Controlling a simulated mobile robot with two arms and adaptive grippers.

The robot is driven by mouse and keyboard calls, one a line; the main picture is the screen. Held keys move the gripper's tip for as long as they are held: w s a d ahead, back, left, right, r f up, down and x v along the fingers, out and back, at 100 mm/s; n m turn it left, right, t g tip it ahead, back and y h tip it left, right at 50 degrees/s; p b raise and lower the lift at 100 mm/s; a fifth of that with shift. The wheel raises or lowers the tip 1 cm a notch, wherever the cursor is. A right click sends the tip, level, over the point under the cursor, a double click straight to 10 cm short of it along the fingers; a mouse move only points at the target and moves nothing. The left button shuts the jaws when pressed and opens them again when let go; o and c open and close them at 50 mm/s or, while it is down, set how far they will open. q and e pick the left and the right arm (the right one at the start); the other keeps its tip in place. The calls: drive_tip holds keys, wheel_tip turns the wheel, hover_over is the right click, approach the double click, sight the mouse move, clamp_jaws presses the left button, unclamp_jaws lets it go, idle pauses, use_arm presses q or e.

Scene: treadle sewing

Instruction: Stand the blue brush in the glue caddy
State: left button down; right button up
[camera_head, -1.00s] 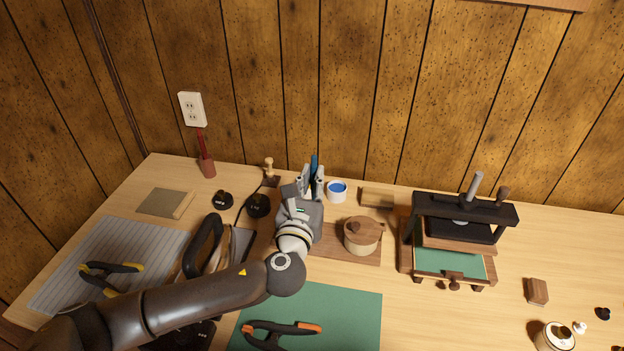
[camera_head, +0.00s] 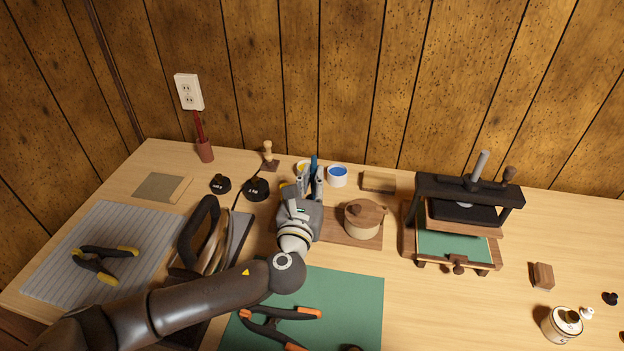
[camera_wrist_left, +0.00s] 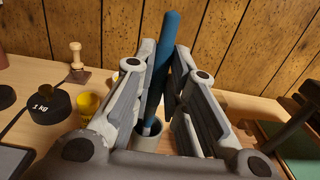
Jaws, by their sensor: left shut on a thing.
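My left gripper (camera_head: 311,178) is shut on the blue brush (camera_head: 314,163), held upright. In the left wrist view, the blue brush (camera_wrist_left: 162,62) stands between the fingers (camera_wrist_left: 160,75). Its lower end is over or in a pale round cup (camera_wrist_left: 148,139); I cannot tell if it touches. In the head view a white cup with a blue inside (camera_head: 337,177) stands just right of the gripper, and a yellow cup (camera_head: 302,166) is partly hidden behind it. I cannot tell for certain which container is the glue caddy. My right gripper is not in view.
A lidded pot (camera_head: 364,218) on a wooden board and a black press (camera_head: 467,190) stand to the right. Black weights (camera_head: 257,188) and a wooden-handled stamp (camera_head: 268,155) are to the left.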

use_arm(q)
drive_tip(key=c, duration=1.4)
unclamp_jaws()
drive_tip(key=shift+o, duration=0.2)
drive_tip(key=shift+s, duration=0.1)
drive_tip(key=s+a, duration=0.2)
drive_tip(key=s, duration=0.9)
drive_tip(key=shift+s+a+f, duration=0.15)
drive_tip(key=shift+s+a, duration=0.05)
drive_tip(key=shift+s, duration=0.1)
